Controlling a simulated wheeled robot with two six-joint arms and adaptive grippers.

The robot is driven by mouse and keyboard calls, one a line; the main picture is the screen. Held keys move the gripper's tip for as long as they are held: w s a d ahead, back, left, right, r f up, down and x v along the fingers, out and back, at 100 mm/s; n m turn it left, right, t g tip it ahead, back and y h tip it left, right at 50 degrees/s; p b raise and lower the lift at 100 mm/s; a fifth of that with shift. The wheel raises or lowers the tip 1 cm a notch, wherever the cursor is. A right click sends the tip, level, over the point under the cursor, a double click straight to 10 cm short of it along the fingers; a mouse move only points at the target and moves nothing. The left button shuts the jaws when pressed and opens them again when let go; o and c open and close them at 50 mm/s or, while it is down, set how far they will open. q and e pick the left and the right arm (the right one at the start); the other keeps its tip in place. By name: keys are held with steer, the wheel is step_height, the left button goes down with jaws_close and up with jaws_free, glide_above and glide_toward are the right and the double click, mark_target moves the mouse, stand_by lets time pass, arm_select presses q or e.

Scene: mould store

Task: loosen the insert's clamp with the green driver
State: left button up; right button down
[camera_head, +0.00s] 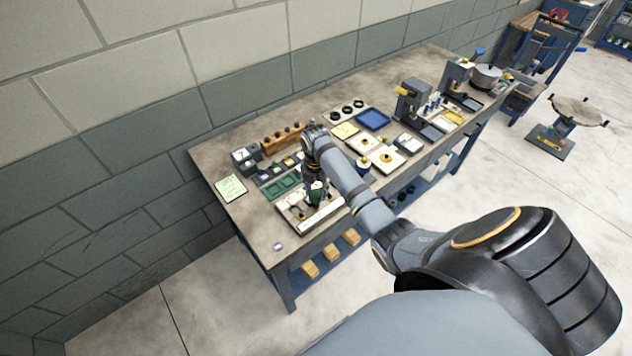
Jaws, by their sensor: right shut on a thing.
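My right gripper (315,183) points down over the near left part of the workbench. It is shut on a small dark green thing that looks like the green driver (316,194). The driver is over a pale, low fixture (308,224) at the bench's front edge. The insert and its clamp are too small and too covered by my gripper to make out. I cannot tell whether the driver's tip touches anything. My left gripper is out of view.
A green tray (283,186) lies just left of the fixture. A wooden block with several holes (282,139) stands behind. A blue tray (373,119), pale plates and a grey press (411,101) fill the right. The bench's (252,215) front left corner is mostly bare.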

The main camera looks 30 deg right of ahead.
steer(key=shift+r, duration=2.2)
